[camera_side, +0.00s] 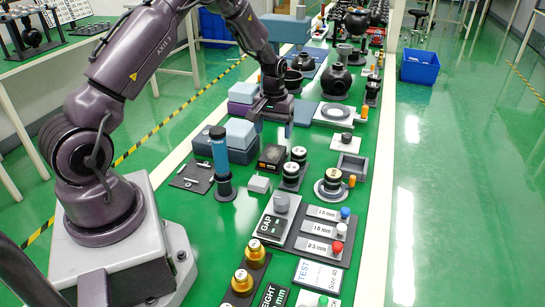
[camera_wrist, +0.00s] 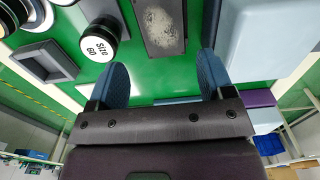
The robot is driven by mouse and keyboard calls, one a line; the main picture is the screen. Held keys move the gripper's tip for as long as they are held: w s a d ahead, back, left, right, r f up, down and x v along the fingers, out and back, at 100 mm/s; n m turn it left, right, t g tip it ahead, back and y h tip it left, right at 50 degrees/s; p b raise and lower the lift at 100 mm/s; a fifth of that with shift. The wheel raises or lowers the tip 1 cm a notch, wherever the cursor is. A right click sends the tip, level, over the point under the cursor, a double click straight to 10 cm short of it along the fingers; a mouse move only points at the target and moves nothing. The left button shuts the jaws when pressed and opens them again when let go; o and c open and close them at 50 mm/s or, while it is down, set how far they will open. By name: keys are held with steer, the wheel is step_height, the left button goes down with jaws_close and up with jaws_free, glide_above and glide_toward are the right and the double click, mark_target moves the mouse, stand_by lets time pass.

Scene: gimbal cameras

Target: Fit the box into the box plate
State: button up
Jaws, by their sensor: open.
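My gripper (camera_side: 270,118) points down over the green table, its blue fingers apart, with nothing between them in the wrist view (camera_wrist: 162,78). A low dark box (camera_side: 273,157) with an orange mark lies nearer the side camera than the fingers. In the wrist view a dark block with a speckled grey top (camera_wrist: 163,25) lies beyond the fingertips, partly cut off by the top edge; it appears to be this box. A grey square plate with a raised rim and recess (camera_side: 351,167) is to its right, seemingly the box plate. It shows empty in the wrist view (camera_wrist: 45,62).
Black cylinders (camera_side: 299,155) stand between box and plate; one marked Size 60 (camera_wrist: 99,39) is near the left finger. Pale blue boxes (camera_side: 240,132) stand left of the gripper.

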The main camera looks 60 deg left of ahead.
mark_target(273, 152)
steer(key=shift+s+a+f, duration=0.1)
steer(key=shift+a+f, duration=0.05)
steer(key=shift+f, duration=4.15)
steer(key=shift+f, duration=0.15)
steer(key=c, duration=0.8)
steer(key=shift+o, duration=0.2)
step_height(273, 152, up, 16)
steer(key=s+a+m, duration=0.3)
steer(key=s+m, duration=1.5)
steer(key=s, duration=0.4)
step_height(273, 152, down, 8)
steer(key=shift+w, duration=0.4)
